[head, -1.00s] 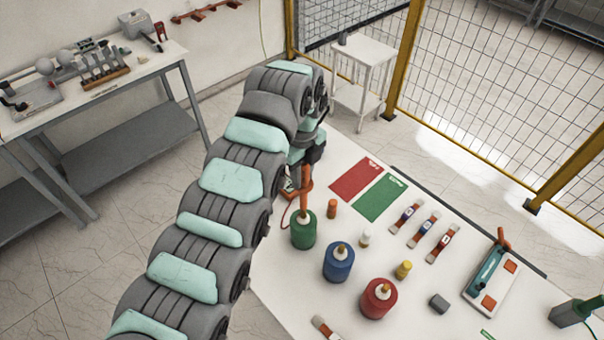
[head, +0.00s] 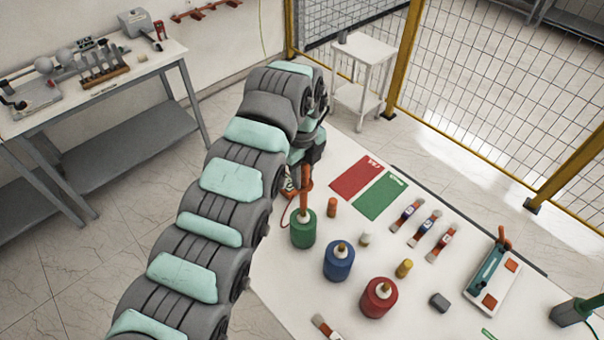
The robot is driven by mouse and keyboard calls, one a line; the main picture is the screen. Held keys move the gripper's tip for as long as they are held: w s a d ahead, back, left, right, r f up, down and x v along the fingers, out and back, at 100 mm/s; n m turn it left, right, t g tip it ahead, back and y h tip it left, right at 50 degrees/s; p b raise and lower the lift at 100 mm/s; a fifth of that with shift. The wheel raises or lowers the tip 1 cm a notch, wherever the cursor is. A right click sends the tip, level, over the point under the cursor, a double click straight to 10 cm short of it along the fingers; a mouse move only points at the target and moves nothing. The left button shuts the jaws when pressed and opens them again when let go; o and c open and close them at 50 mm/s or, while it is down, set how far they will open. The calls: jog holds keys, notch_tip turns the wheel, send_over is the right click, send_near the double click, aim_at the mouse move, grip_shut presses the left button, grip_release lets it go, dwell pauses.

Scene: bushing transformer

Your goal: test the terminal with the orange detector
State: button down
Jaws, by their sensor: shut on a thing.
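The orange detector (head: 305,187) is an upright orange rod below my gripper (head: 306,164). My gripper is shut on the detector's upper part; the fingers are mostly hidden by my arm. The rod's lower end meets the top of the green bushing (head: 303,229), where the terminal is covered from view. I cannot tell whether they touch. A blue bushing (head: 338,262) and a red bushing (head: 378,299) stand to the right, each with a pale top and brassy terminal.
An orange base with a red wire (head: 286,212) lies behind the green bushing. Red (head: 356,179) and green (head: 382,197) mats lie beyond. Small caps, several banded pieces (head: 424,231) and a teal-and-white device (head: 492,276) occupy the right. A mesh fence (head: 480,100) stands behind.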

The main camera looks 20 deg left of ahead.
dwell(0.4)
jog(key=shift+r+p, duration=0.45)
jog(key=shift+r, duration=3.1)
